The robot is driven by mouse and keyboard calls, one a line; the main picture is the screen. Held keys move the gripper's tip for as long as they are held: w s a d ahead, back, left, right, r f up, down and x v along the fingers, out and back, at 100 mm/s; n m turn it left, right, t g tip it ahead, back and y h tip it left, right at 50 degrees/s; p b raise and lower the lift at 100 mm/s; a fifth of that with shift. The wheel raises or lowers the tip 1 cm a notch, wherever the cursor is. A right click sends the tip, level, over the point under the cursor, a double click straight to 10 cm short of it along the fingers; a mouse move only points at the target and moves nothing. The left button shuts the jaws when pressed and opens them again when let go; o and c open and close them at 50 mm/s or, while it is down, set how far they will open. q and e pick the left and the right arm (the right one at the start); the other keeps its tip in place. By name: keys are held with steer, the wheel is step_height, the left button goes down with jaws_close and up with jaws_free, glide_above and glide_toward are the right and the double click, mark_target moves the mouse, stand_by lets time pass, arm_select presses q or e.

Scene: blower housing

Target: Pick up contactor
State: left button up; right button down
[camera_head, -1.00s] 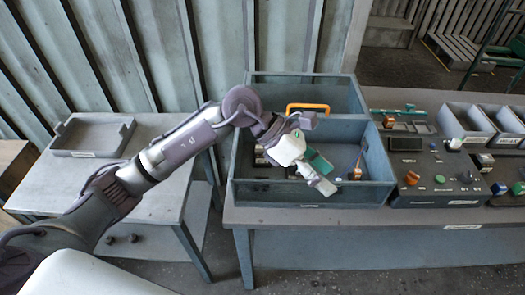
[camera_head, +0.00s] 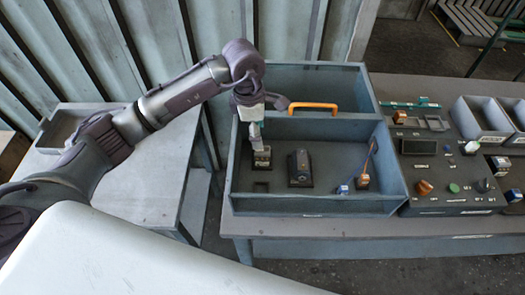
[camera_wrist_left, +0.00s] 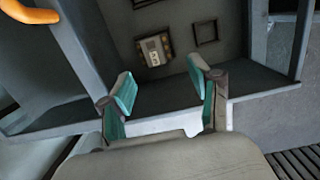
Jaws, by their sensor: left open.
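The contactor appears to be a small black and cream block (camera_head: 262,157) at the left of the grey box's front compartment; it also shows in the left wrist view (camera_wrist_left: 154,49). My left gripper (camera_head: 256,138) points down over this block and partly hides it in the head view. In the left wrist view the two teal-padded fingers of my left gripper (camera_wrist_left: 161,82) are spread apart with nothing between them. The block lies beyond the fingertips, roughly in line with the gap. I cannot tell the exact height between them. My right gripper is not in view.
The grey box (camera_head: 310,208) has walls and a divider with an orange handle (camera_head: 313,107). A dark block (camera_head: 299,168), a small blue part (camera_head: 343,190) and an orange-based part (camera_head: 362,182) stand inside. A control panel (camera_head: 440,172) and grey bins (camera_head: 478,118) lie right.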

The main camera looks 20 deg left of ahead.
mark_target(263, 150)
arm_select(q)
step_height(263, 150, down, 2)
steer(key=shift+w+d+f, duration=0.1)
steer(key=shift+w, duration=0.05)
steer(key=shift+w+f+p, duration=0.15)
steer(key=shift+f+p, duration=0.05)
steer(key=shift+p, duration=0.1)
steer(key=shift+w+d+f+p, duration=0.1)
steer(key=shift+w+f+p, duration=0.1)
steer(key=shift+f+p, duration=0.65)
step_height(263, 150, down, 2)
steer(key=shift+w+d+f+p, duration=0.15)
steer(key=shift+f+p, duration=0.1)
steer(key=shift+p, duration=0.2)
steer(key=shift+f, duration=0.4)
steer(key=c, duration=1.1)
steer(key=shift+w, duration=0.1)
steer(key=shift+c, duration=0.2)
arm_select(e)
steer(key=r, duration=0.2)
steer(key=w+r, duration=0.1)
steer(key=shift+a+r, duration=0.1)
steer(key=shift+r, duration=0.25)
